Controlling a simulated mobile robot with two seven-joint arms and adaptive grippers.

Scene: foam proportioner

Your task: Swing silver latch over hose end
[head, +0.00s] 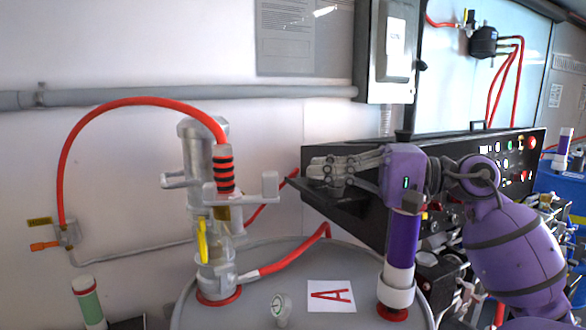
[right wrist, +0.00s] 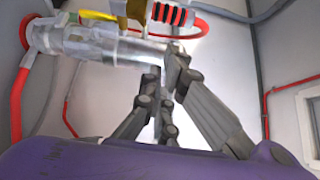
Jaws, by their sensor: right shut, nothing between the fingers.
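The hose end (head: 223,172), a red collar with black rings, sits at the upper right of a grey metal fitting (head: 197,150) in the head view. The red hose (head: 120,102) arcs from it to the left wall. A pale grey arm with an upright tab, which looks like the silver latch (head: 268,187), sticks out to the right below the hose end. My right gripper (head: 316,166) is shut and empty, right of the latch and apart from it. The right wrist view shows its fingers (right wrist: 164,72) below the fitting (right wrist: 95,45) and the striped hose end (right wrist: 172,14).
A purple-and-white cylinder (head: 401,245) stands at the drum's right. A black control panel (head: 510,160) is behind my right arm. The wall pipe (head: 200,94) runs behind.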

